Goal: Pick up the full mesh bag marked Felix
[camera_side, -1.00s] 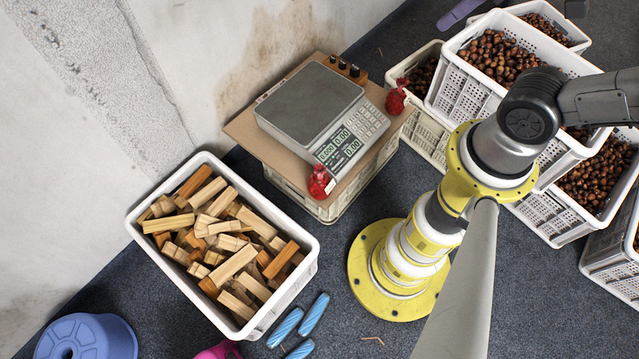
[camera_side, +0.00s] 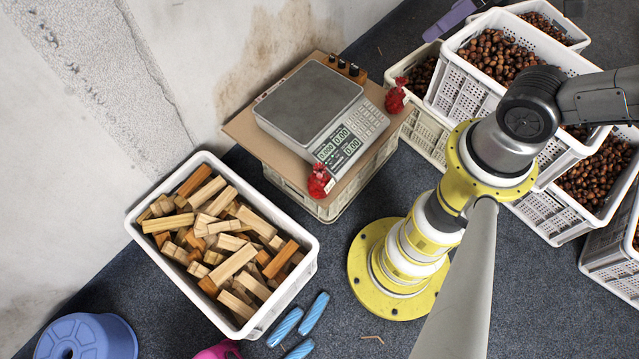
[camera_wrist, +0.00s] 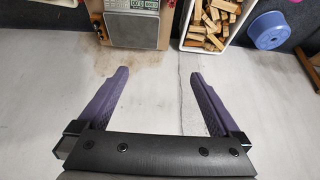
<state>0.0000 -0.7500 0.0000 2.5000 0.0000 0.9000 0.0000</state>
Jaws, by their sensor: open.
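Two small red bags sit by the scale in the side view. One red bag (camera_side: 395,96) is at the right corner of the board, the other red bag (camera_side: 320,182) at its front corner, below the scale's display. No name is readable on either. My gripper (camera_wrist: 159,75) is open and empty in the wrist view, its two purple fingers wide apart over a pale grey surface. In the side view only a purple finger (camera_side: 450,19) shows at the top edge, well apart from both bags. I cannot make out the bags clearly in the wrist view.
The scale (camera_side: 310,102) stands on a brown board (camera_side: 243,127) over a crate. A white crate (camera_side: 135,215) of wood blocks is at its lower left. Several chestnut crates (camera_side: 470,98) stand at the right. The stained wall (camera_side: 215,40) is behind.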

